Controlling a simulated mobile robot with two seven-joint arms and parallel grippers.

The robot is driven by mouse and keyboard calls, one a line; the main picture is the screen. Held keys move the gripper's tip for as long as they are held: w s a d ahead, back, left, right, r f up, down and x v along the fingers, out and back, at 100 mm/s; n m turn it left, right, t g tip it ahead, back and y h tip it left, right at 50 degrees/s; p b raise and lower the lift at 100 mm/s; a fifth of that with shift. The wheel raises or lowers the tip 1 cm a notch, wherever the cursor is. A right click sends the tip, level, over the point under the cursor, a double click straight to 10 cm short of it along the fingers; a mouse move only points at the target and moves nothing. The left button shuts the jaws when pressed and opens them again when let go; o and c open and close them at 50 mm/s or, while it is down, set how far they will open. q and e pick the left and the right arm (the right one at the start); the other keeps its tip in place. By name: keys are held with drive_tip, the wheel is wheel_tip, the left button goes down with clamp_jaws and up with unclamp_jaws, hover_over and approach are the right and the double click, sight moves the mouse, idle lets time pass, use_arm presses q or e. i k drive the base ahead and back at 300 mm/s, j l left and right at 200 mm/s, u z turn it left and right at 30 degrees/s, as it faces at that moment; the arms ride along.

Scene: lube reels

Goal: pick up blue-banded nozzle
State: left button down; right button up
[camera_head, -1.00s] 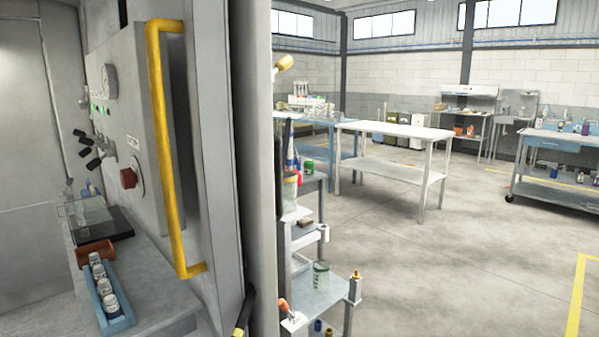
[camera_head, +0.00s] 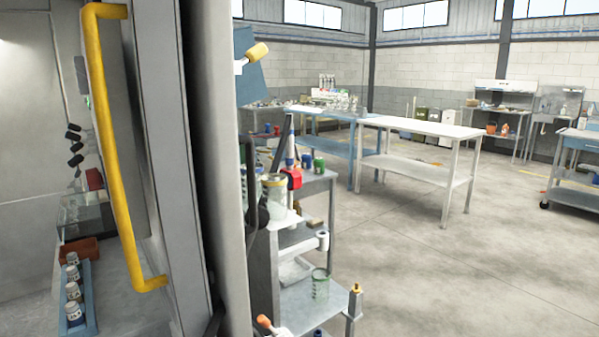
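I cannot make out a blue-banded nozzle for certain. On the grey shelf cart (camera_head: 318,292) stands a slim upright item with blue on it (camera_head: 291,145), too small to identify. A red item (camera_head: 292,178) sits beside it, and a dark hose-like shape (camera_head: 252,185) hangs at the near edge of the cart. The wall edge on the left hides part of the cart. Neither of my grippers is in view.
A large grey cabinet edge with a yellow handle (camera_head: 113,170) fills the left. Behind it, a blue tray (camera_head: 88,300) holds white-capped bottles. A white table (camera_head: 425,128) and a blue bench (camera_head: 318,116) stand further back.

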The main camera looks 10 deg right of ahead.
sight(295, 177)
drive_tip(key=i+l, duration=0.1)
drive_tip(key=l, duration=0.2)
drive_tip(key=i+l, duration=0.15)
drive_tip(key=l, duration=0.15)
drive_tip(key=i+l+z, duration=1.1)
drive_tip(key=i+z, duration=0.35)
drive_tip(key=i, duration=1)
drive_tip(key=i+u, duration=0.25)
drive_tip(key=i, duration=0.25)
drive_tip(key=i+l+u, duration=0.25)
drive_tip(key=i, duration=0.25)
drive_tip(key=i+j+u, duration=0.1)
drive_tip(key=i+u, duration=0.25)
drive_tip(key=u, duration=0.15)
drive_tip(key=i+l+u, duration=0.1)
drive_tip(key=i+u, duration=0.5)
drive_tip(key=u, duration=0.3)
drive_tip(key=i+u, duration=0.15)
drive_tip(key=u, duration=0.2)
drive_tip(key=i+u, duration=0.15)
drive_tip(key=u, duration=0.25)
